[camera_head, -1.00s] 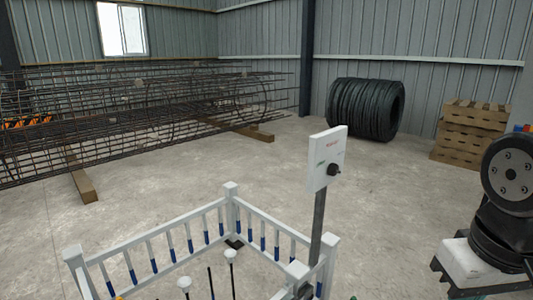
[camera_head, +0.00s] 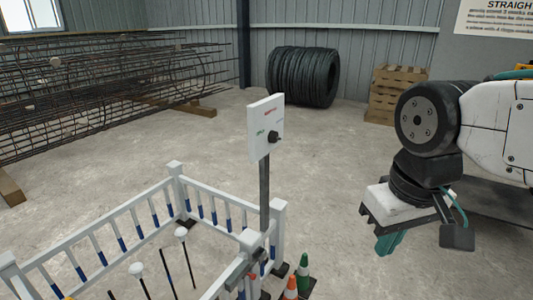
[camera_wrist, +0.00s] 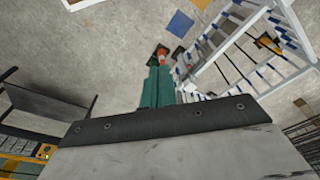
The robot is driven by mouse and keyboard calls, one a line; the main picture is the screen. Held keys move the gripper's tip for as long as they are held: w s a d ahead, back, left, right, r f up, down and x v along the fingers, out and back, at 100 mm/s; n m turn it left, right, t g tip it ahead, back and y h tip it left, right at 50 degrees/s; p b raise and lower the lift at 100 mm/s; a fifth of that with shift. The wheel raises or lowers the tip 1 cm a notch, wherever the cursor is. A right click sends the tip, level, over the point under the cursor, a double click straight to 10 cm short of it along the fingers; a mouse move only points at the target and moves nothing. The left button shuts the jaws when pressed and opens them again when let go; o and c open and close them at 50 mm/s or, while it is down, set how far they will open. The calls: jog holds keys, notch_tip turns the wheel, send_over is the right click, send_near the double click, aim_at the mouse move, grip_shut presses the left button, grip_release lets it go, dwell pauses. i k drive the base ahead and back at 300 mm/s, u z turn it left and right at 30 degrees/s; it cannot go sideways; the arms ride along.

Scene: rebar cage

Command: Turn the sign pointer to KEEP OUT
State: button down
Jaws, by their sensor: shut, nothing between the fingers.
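The sign is a white board (camera_head: 260,118) on a grey post (camera_head: 264,195) beside the white fence in the head view. It has small red lettering at the top and green lettering at the left, too small to read. A black knob (camera_head: 274,137) sits low on its face; which way it points cannot be told. My gripper (camera_head: 387,245) has green fingers, shut and empty, to the right of the sign and lower in the picture, clear of it. The fingers also show in the wrist view (camera_wrist: 158,85), aimed over the floor. I cannot make out the sign there.
A white fence (camera_head: 120,222) with blue-banded bars stands around white-topped posts. Orange (camera_head: 290,285) and green (camera_head: 303,270) cones stand by its right corner. Rebar cages (camera_head: 90,90), a black coil (camera_head: 302,77) and wooden pallets (camera_head: 395,95) lie behind. Floor between is clear.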

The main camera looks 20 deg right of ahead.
aim_at(273, 137)
jog(key=z, duration=0.05)
jog(key=k, duration=0.5)
jog(key=u, duration=0.6)
jog(key=i, duration=1.1)
jog(key=z, duration=0.85)
